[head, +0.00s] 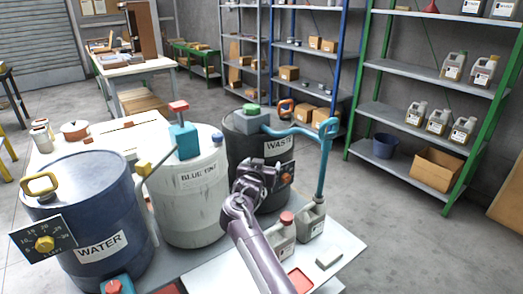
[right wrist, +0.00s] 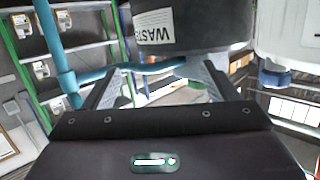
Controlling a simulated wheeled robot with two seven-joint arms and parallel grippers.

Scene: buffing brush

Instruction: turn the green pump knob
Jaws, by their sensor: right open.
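The green pump knob (head: 251,108) sits on top of a grey-blue pump body (head: 251,122) on the lid of the dark WASTE drum (head: 236,145). My right gripper (head: 270,168) is in front of that drum, lower than the knob and covering part of the drum. In the right wrist view its two fingers (right wrist: 158,82) are spread with nothing held between them. My left gripper is not in view.
A blue hose (head: 300,130) runs from the pump to the right and down to a grey jug (head: 313,222). The BLUE drum (head: 193,205) and WATER drum (head: 85,205) stand left.

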